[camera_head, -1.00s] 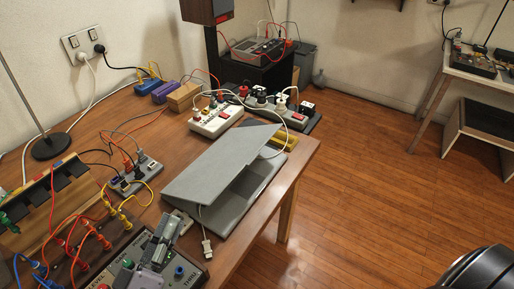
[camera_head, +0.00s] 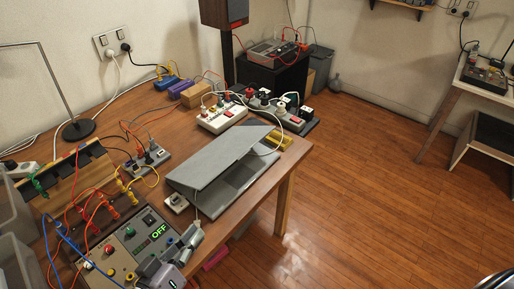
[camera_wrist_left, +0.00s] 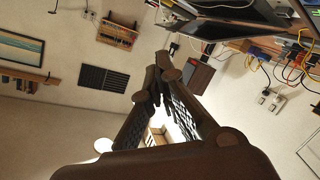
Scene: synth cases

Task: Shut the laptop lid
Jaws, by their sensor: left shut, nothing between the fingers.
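The grey laptop stands near the right edge of the wooden table, its lid (camera_head: 212,158) tilted low over the base (camera_head: 241,184) with a wedge-shaped gap open toward the right. Keys are largely hidden under the lid. My left gripper (camera_head: 190,240) is shut and empty at the table's front edge, nearer to me than the laptop and apart from it. In the left wrist view its dark fingers (camera_wrist_left: 160,86) meet with nothing between them, and a dark slab that looks like part of the laptop (camera_wrist_left: 232,14) shows at the top. My right gripper is not in view.
A control box (camera_head: 125,246) with an OFF display and cables lies left of my gripper. A small socket block (camera_head: 176,203) and white cable sit by the laptop's near corner. Power strips (camera_head: 222,118) stand behind it. The floor to the right is clear.

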